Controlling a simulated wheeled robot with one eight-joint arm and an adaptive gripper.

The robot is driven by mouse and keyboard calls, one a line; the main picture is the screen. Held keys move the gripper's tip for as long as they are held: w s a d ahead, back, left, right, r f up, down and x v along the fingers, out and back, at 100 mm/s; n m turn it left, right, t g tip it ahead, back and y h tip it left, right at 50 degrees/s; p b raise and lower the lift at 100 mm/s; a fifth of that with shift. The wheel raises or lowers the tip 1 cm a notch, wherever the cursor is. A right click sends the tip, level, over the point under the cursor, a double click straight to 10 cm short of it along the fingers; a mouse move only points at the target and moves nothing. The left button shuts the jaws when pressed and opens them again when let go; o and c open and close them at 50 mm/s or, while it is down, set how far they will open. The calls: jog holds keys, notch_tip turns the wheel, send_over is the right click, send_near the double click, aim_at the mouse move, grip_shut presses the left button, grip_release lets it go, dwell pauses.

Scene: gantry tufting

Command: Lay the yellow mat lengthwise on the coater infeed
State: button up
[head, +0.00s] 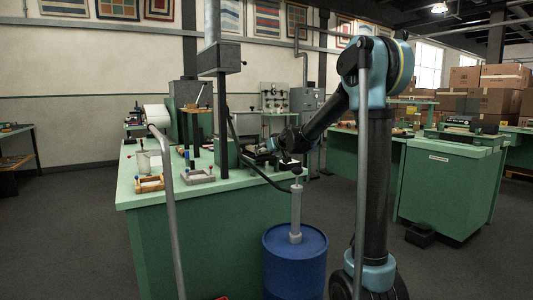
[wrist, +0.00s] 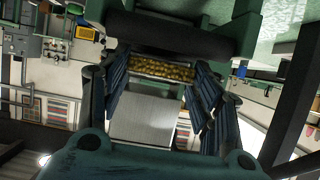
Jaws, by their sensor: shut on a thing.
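In the wrist view, my gripper (wrist: 160,76) has dark blue ribbed fingers on both sides of a narrow strip of yellow tufted pile, the yellow mat (wrist: 162,71). It is shut on the mat, which shows edge-on across the fingertips. A smooth silver-grey panel (wrist: 143,120) shows between the fingers; I cannot tell whether it belongs to the mat. A dark roller-like bar (wrist: 170,35) lies just beyond the mat. In the head view, my arm's end reaches left over the green bench (head: 220,228), beside dark machinery. The mat and fingertips are hard to make out there; the coater infeed is not clearly identifiable.
A blue drum (head: 295,265) with an upright grey pump stands at the bench's right end. Another green bench (head: 445,185) stands right. Floor at left is clear.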

jog(key=shift+f, duration=0.45)
jog(key=o, duration=1.2)
jog(key=shift+s, duration=0.15)
jog(key=shift+c, duration=0.2)
jog(key=shift+d+f, duration=0.1)
jog(key=shift+r, duration=0.4)
jog(key=shift+s+d+r, duration=0.1)
jog(key=shift+d+r, duration=0.05)
jog(key=shift+r, duration=0.1)
jog(key=v, duration=1.1)
jog(key=shift+s+r, duration=0.15)
jog(key=shift+r, duration=0.05)
jog(key=shift+d, duration=0.1)
